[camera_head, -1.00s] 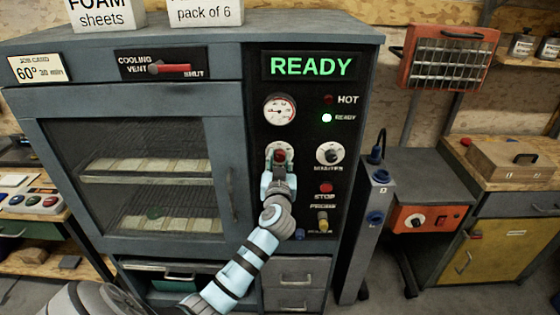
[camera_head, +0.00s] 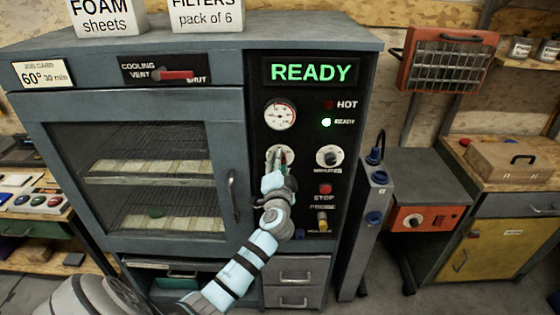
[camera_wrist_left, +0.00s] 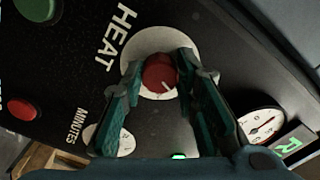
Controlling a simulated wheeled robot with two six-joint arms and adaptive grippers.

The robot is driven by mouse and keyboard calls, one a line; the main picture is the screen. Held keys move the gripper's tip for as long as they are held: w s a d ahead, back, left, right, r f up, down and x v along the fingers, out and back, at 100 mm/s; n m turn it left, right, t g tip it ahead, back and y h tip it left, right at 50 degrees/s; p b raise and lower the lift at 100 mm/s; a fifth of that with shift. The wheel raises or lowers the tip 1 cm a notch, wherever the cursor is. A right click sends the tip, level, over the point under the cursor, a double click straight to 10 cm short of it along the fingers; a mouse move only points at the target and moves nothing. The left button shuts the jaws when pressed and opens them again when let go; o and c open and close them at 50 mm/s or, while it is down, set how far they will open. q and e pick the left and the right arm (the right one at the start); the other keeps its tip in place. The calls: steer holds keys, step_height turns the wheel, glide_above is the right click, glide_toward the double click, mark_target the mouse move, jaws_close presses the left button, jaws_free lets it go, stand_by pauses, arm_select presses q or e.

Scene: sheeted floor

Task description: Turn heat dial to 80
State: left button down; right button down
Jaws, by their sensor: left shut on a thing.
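The heat dial is a red knob (camera_wrist_left: 158,73) with a white pointer line on a round white plate (camera_wrist_left: 150,42), beside the word HEAT in the left wrist view. In the head view its white plate (camera_head: 289,153) shows partly behind the gripper, below the gauge. My left gripper (camera_head: 276,158) is at the dial, with its green fingers on both sides of the red knob, shut on it. The scale numbers around the knob cannot be read in either view. My right gripper is not in view.
The minutes dial (camera_head: 330,155) is just right of the heat dial, with the red stop button (camera_head: 325,188) below. The gauge (camera_head: 280,115) is above. A green READY display (camera_head: 311,71) is lit. The job card (camera_head: 42,73) reads 60°, 30 min.

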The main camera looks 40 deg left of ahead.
arm_select(q)
steer(key=shift+r+m+p, duration=0.15)
steer(key=shift+m+p, duration=0.6)
steer(key=shift+m, duration=1.25)
steer(key=shift+r+m+p, duration=0.1)
steer(key=shift+m+p, duration=0.6)
steer(key=shift+m, duration=1.3)
steer(key=c, duration=1.5)
jaws_free()
steer(key=shift+w, duration=0.1)
steer(key=shift+o, duration=1.3)
steer(key=shift+f, duration=0.15)
